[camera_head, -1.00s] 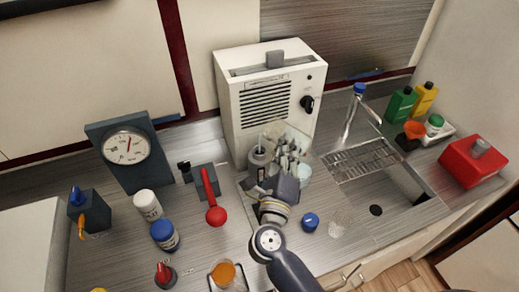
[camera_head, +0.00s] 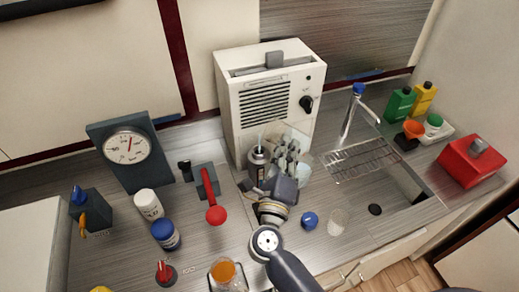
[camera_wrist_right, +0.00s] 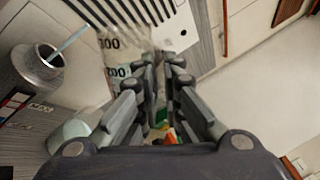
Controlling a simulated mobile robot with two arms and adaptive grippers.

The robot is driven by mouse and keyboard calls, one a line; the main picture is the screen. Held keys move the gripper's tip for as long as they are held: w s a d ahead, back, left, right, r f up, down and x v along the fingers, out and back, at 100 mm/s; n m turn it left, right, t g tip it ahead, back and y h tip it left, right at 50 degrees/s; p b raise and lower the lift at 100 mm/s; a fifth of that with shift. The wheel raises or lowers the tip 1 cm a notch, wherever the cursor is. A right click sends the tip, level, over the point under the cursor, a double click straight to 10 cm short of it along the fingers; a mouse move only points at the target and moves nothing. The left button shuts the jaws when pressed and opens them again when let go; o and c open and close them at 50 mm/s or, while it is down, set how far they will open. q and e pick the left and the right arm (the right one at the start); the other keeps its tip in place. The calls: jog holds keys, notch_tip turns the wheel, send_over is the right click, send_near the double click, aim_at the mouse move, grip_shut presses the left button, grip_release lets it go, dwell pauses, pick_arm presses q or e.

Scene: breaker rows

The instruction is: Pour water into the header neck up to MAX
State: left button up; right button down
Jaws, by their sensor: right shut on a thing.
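My right gripper (camera_head: 287,160) is shut on a clear measuring jug (camera_wrist_right: 118,62), whose 300 and 200 marks show in the right wrist view. The jug shows only partly behind the fingers in the head view (camera_head: 292,133). The header neck (camera_head: 257,160) is a grey cylinder with an open top, just left of the gripper in front of the white cabinet. In the right wrist view the neck (camera_wrist_right: 32,80) has a thin pale-blue stick in its opening and stands apart from the fingers. My left gripper is not in view.
The white cabinet (camera_head: 270,95) stands close behind. A blue cap (camera_head: 310,220) and a clear cup (camera_head: 337,222) are on the counter in front. A red-handled lever (camera_head: 211,195) is to the left. The sink and tap (camera_head: 352,110) are to the right.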

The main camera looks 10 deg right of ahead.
jog(key=shift+w+a, duration=0.1)
jog(key=shift+w, duration=0.1)
jog(key=shift+s, duration=0.2)
jog(key=shift+w, duration=0.25)
jog(key=shift+s+n+p, duration=0.2)
jog(key=shift+n+p, duration=0.1)
jog(key=shift+f, duration=0.1)
jog(key=shift+w+a, duration=0.1)
jog(key=shift+w, duration=0.05)
dwell(0.5)
